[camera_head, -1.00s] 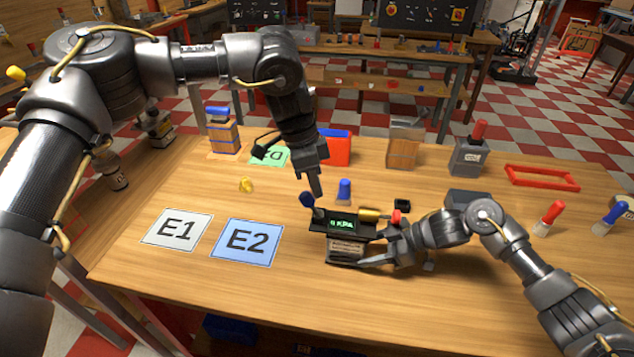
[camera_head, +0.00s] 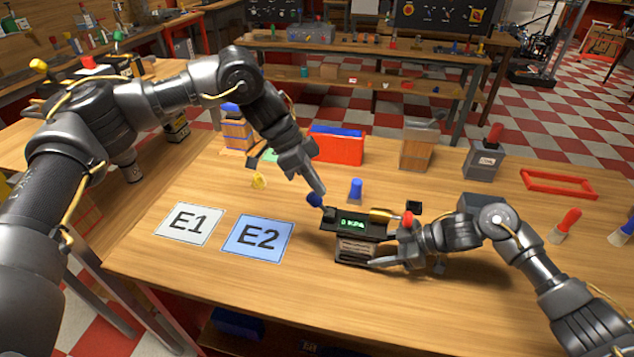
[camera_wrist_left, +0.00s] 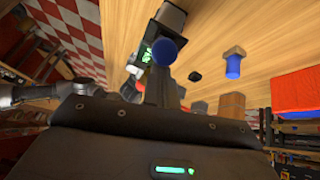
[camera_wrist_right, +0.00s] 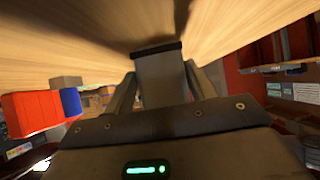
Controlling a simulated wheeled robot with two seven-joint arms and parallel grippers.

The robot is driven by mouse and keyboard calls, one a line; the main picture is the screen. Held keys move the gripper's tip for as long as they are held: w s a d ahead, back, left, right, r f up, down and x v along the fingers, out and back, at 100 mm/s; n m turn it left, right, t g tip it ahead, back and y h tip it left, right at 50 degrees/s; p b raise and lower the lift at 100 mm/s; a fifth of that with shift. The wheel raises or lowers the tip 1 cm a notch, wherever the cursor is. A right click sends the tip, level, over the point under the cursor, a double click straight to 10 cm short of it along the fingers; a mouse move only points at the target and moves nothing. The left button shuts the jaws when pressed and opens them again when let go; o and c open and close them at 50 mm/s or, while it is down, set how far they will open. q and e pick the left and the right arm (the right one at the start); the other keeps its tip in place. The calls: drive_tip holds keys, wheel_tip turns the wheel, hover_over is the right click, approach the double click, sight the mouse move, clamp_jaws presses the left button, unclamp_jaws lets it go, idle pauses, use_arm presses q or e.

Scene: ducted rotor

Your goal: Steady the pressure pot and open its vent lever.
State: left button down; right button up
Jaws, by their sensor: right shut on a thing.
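The pressure pot (camera_head: 357,247), a dark box with a green display reading 0 kPa, stands on the table. My right gripper (camera_head: 384,246) is shut on its right side; the grey body (camera_wrist_right: 161,78) shows between the fingers in the right wrist view. A lever with a blue knob (camera_head: 314,200) sticks up at the pot's upper left. My left gripper (camera_head: 321,190) is beside the knob, its fingers apparently together. In the left wrist view the blue knob (camera_wrist_left: 164,51) is just before the fingertips; contact cannot be told.
A red bin (camera_head: 337,147), a wooden container (camera_head: 417,150) and a red frame (camera_head: 558,184) are further back. The table front is clear.

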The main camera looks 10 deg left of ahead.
use_arm(q)
drive_tip(key=shift+d, duration=0.1)
drive_tip(key=shift+d, duration=0.7)
drive_tip(key=shift+d+r, duration=0.1)
